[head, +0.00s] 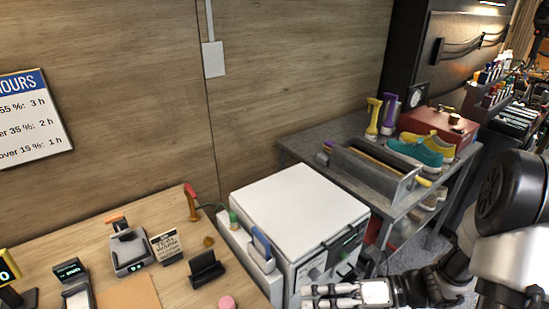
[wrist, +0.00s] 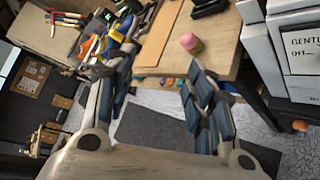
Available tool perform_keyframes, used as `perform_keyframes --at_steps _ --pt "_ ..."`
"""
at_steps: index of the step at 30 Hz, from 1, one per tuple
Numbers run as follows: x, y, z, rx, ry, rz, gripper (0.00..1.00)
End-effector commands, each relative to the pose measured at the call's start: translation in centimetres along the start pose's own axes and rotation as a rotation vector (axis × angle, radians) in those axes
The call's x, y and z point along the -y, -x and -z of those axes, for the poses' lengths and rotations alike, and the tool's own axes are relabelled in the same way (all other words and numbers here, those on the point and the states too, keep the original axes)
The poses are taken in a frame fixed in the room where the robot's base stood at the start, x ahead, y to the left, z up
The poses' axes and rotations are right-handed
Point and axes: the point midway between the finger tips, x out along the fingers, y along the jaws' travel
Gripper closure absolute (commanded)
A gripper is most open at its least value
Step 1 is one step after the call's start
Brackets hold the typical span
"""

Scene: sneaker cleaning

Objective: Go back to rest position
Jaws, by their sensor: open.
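My gripper (head: 335,293) shows at the lower edge of the head view, in front of the white machine, with my arm reaching in from the right. In the wrist view my gripper (wrist: 158,75) has its two fingers spread apart with nothing between them; the wooden table and dark floor mat show beyond. A teal and yellow sneaker (head: 421,148) sits on the grey metal cart, well away from my gripper.
The white machine (head: 300,206) stands beside the wooden table (head: 60,240), which holds small devices and a pink item (head: 226,303). The grey cart (head: 310,148) bears a tool tray, spray bottles and a red box (head: 432,128). A floor mat (wrist: 155,125) lies below.

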Motion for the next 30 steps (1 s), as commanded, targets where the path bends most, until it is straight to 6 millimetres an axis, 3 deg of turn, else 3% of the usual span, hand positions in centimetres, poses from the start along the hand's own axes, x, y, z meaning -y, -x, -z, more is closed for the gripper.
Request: perform_keyframes --at_steps 3,12,18,24,30 --pt "-4.0 -0.3 1.1 -0.204 0.342 0.045 0.51" --pt "-10.2 1.7 4.9 -0.724 1.198 0.076 0.51" --pt "-12.6 4.7 6.0 -1.099 1.750 0.044 0.51" --pt "-14.7 7.8 5.6 -1.483 2.210 -0.011 0.51" --pt "-16.0 9.7 4.8 -1.738 2.438 -0.056 0.51"
